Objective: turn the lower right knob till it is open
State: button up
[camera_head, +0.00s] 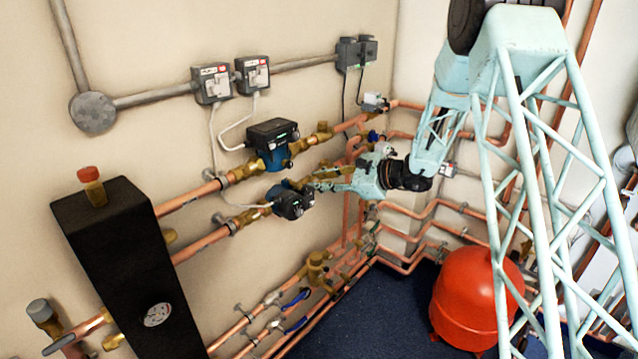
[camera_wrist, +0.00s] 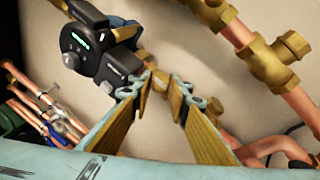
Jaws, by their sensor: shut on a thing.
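In the wrist view, my gripper (camera_wrist: 162,82) has its two padded fingers on either side of a small brass knob (camera_wrist: 158,78), right of the dark lower pump (camera_wrist: 92,48). The jaws are shut on this knob, and the fingers hide part of it. In the head view, my gripper (camera_head: 316,185) reaches in from the right, just beside the lower pump (camera_head: 292,200) on the lower copper pipe. The knob is hidden there behind the fingers, so its turned position cannot be told from that view.
The upper pump (camera_head: 272,140) sits above and left of my gripper. Copper pipes (camera_head: 425,212) run behind and below my wrist. A black box with a gauge (camera_head: 125,265) stands at left. A red tank (camera_head: 475,300) stands on the floor at lower right.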

dwell(0.3)
jog(key=o, duration=0.8)
jog(key=shift+o, duration=0.2)
jog(key=v, duration=0.8)
dwell(0.3)
